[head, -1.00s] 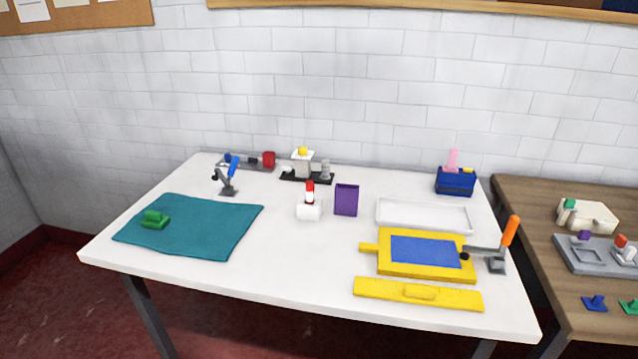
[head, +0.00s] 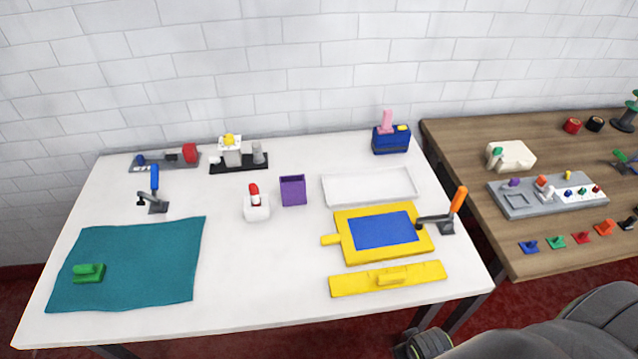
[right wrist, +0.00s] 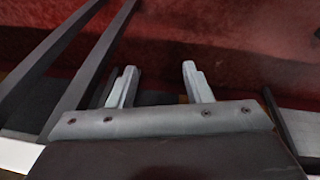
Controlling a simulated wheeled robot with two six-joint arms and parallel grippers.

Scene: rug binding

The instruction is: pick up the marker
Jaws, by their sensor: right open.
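What looks like the marker (head: 254,194), with a red top and a pale lower part, stands upright in a small white block (head: 257,211) near the middle of the white table. Its lower end is hidden in the block. My right gripper (right wrist: 158,85) is open and empty in the right wrist view, with dark red floor beyond its fingers. The marker does not show in that view. My left gripper is not in view.
A purple open box (head: 293,191) stands just right of the marker. A white tray (head: 370,200), a yellow frame with a blue panel (head: 350,253) and a yellow bar (head: 350,285) lie further right. A teal cloth (head: 150,250) lies left. A wooden table (head: 455,160) adjoins.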

